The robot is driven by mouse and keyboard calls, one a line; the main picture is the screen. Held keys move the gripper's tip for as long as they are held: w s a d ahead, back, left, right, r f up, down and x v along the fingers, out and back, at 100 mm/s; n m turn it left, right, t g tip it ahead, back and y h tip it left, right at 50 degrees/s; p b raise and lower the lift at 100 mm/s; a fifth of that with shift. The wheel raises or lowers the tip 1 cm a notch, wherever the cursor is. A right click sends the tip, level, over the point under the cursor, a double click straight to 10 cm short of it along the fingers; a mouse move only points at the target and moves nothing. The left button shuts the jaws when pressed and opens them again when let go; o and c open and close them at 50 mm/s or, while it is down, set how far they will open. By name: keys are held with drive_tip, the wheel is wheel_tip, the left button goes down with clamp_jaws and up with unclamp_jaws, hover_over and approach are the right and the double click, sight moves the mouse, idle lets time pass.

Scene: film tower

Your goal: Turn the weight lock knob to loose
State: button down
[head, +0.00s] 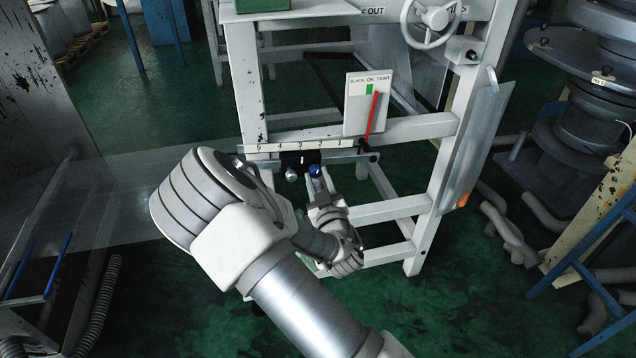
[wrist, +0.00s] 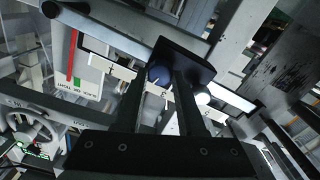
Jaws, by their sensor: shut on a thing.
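The blue knob (head: 315,170) is on the front of the black weight block (head: 294,157), which sits on the numbered bar (head: 264,148). My gripper (head: 316,178) reaches up to the knob from below and is shut on it. In the wrist view, the blue knob (wrist: 160,76) sits between the fingertips, against the dark block (wrist: 186,62). A pale round knob (head: 291,174) is just left of the blue one; it also shows in the wrist view (wrist: 203,97), outside the fingers. I cannot read the knob's lock setting.
A gauge plate (head: 356,105) marked SLACK, OK, TIGHT stands above the bar; its red pointer (head: 372,118) is right of the green patch. A white handwheel (head: 430,22) is at upper right. White frame rails (head: 395,209) surround the gripper. A clear film sheet (head: 120,190) spans the left.

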drive_tip(key=n+b, duration=0.2)
drive_tip(key=n, duration=0.4)
drive_tip(key=shift+f+n, duration=0.1)
drive_tip(key=shift+n, duration=0.2)
drive_tip(key=n+b, duration=0.1)
drive_tip(key=n, duration=0.4)
drive_tip(key=shift+y, duration=0.3)
drive_tip(key=shift+n, duration=0.3)
drive_tip(key=c, duration=0.5)
unclamp_jaws()
